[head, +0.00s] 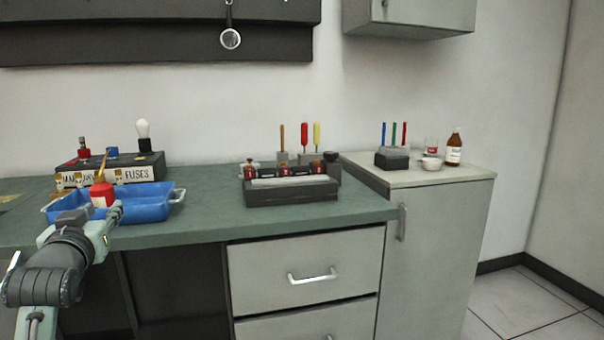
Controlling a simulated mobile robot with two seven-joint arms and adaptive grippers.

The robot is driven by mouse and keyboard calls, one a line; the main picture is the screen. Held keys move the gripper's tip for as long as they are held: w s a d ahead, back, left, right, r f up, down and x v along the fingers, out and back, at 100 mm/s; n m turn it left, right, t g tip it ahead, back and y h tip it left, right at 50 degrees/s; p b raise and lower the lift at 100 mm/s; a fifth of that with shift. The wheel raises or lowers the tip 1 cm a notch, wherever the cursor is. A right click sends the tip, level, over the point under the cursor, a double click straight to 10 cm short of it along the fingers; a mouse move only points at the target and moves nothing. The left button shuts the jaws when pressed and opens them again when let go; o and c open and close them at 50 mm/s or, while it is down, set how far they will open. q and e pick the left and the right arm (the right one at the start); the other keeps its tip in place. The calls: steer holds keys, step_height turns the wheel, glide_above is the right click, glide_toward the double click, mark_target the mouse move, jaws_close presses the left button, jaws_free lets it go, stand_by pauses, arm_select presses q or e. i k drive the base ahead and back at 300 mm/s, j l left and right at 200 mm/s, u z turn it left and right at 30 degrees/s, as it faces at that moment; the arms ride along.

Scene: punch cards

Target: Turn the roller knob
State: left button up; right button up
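The roller is black with red bands and lies left to right above a pale strip. My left gripper (114,214) is far to the left of the device, over the front of the blue tray. Its fingers overlap a red container in the picture, and I cannot tell whether they touch it or are open. My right gripper is out of view.
The blue tray (152,207) holds the red container (102,194). Behind it is a dark box (140,172) labelled FUSES. Upright colored tools stand behind the device. A cabinet top (440,178) at right holds a brown bottle (454,149). The green bench (215,205) is clear between tray and device.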

mark_target(330, 156)
steer(key=i+l, duration=0.1)
steer(key=l, duration=0.3)
steer(key=i+l, duration=0.15)
steer(key=l, duration=0.2)
steer(key=i+l, duration=0.1)
steer(key=l, duration=0.3)
steer(key=i+l, duration=0.15)
steer(key=l, duration=0.2)
steer(key=i+l, duration=0.1)
steer(key=l, duration=0.3)
steer(key=i+l+u, duration=0.1)
steer(key=i+l, duration=0.6)
steer(key=i, duration=0.1)
